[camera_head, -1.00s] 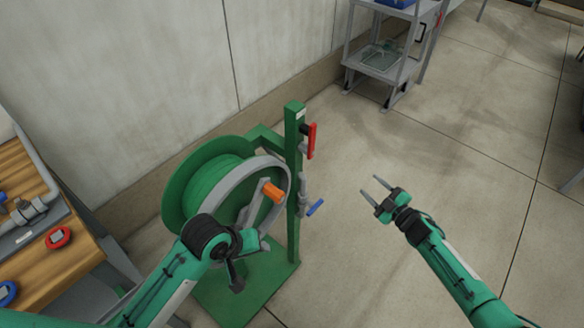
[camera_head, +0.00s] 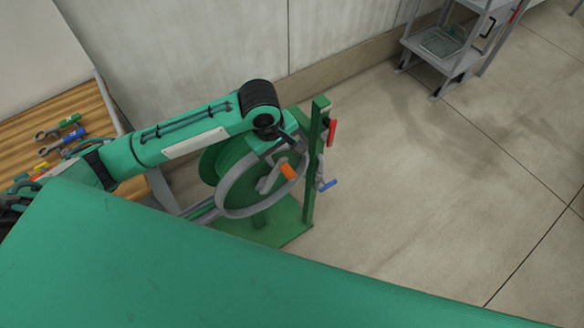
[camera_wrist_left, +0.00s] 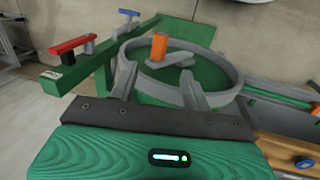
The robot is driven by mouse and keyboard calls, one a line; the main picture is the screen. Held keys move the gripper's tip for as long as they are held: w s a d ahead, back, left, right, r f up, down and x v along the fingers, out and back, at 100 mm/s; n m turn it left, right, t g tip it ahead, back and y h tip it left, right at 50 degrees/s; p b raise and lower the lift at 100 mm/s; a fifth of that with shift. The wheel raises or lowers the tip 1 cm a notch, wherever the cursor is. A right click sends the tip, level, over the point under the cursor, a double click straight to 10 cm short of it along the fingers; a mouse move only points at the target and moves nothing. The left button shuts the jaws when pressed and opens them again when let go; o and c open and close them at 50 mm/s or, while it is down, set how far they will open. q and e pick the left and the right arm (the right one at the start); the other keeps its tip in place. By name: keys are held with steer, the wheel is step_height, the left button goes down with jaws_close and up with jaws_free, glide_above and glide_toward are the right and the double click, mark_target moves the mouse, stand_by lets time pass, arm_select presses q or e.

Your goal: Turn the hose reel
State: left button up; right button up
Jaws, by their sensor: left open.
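The green hose reel (camera_head: 208,165) stands on a green base plate beside a green post, with a grey ring-shaped wheel (camera_head: 222,196) facing me. A grey crank arm on the wheel carries an orange handle (camera_head: 288,171). In the left wrist view the orange handle (camera_wrist_left: 159,46) stands upright a little beyond my fingers. My left gripper (camera_head: 284,148) is open and empty, close to the wheel and just above the handle. In the left wrist view its two fingers (camera_wrist_left: 160,84) point toward the wheel, apart from the handle. My right gripper is not in view.
The green post (camera_head: 315,150) carries a red lever (camera_head: 332,132) and a blue lever (camera_head: 328,185) right of the reel. A wooden bench (camera_head: 40,112) with tools stands left. A grey cart (camera_head: 440,50) stands at the back. The floor to the right is clear.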

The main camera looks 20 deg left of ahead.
mark_target(290, 173)
arm_select(q)
steer(key=f, duration=0.4)
steer(key=w+d+f+p, duration=0.1)
steer(key=f, duration=0.3)
steer(key=w+f+p, duration=0.1)
steer(key=f, duration=0.3)
steer(key=shift+d+f, duration=0.3)
jaws_close()
